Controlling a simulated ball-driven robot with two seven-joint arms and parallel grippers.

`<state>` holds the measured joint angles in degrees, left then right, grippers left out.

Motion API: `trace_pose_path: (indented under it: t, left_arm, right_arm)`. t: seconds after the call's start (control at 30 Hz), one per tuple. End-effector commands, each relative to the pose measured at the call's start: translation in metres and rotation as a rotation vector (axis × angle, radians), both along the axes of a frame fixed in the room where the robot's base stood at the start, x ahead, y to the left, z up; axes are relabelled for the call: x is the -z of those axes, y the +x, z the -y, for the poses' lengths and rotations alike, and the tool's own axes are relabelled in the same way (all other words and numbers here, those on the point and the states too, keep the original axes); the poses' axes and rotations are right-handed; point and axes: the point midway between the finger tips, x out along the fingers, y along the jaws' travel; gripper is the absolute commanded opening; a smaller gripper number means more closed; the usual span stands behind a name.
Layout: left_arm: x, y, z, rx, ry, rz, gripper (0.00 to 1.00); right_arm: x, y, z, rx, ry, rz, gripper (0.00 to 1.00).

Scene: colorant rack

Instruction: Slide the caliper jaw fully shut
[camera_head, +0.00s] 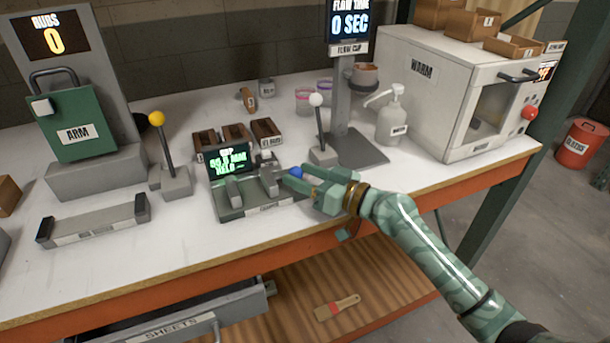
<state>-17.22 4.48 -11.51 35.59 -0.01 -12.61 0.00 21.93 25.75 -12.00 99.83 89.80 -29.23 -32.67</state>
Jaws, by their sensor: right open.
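The caliper is a grey-green block (231,214) with a small screen of green text (228,160) at its back left. Two grey upright jaws stand on it, a left jaw (233,190) and a right jaw (269,181), with a gap between them. A blue knob (296,172) shows just right of the right jaw. My right gripper (304,181) is open at the caliper's right end, its green fingers close around the blue knob. I cannot tell whether they touch it. My left gripper is not in view.
A white-knobbed lever (317,125) and a grey post stand behind my gripper. A yellow-knobbed lever (162,155) and a grey tray (95,224) are left. Brown boxes (236,134) sit behind the caliper. The WARM oven (430,95) and pump bottle (391,118) are at right.

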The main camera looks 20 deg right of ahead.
Motion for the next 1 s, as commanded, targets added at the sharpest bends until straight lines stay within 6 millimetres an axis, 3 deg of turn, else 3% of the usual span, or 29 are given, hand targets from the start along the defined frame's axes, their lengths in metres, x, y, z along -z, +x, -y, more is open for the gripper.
trace_pose_path:
  t: [0.03, 0.2, 0.23, 0.47, 0.7, 1.0]
  left_arm:
    - [0.0, 0.0, -0.001, 0.0, 0.001, 0.0, 0.36]
    - [0.0, 0.0, -0.001, 0.001, 0.001, 0.0, 0.36]
    - [0.0, 0.0, -0.001, 0.001, 0.002, 0.001, 0.36]
    - [0.0, 0.0, -0.002, 0.001, 0.002, 0.0, 0.36]
    - [-0.006, 0.003, -0.002, 0.0, 0.002, 0.006, 0.36]
    - [-0.006, 0.003, -0.002, 0.0, 0.003, 0.005, 0.36]
  right_arm:
    - [0.0, 0.0, 0.0, 0.0, 0.0, 0.0, 0.52]
    - [0.0, 0.0, 0.001, 0.001, 0.0, 0.0, 0.04]
    - [0.0, 0.0, 0.001, 0.001, 0.0, 0.001, 0.0]
    - [-0.001, 0.0, 0.001, 0.002, 0.001, 0.001, 0.0]
    - [-0.003, -0.001, -0.025, 0.002, 0.002, 0.002, 0.0]
    - [-0.002, 0.0, -0.028, 0.004, 0.002, 0.004, 0.0]
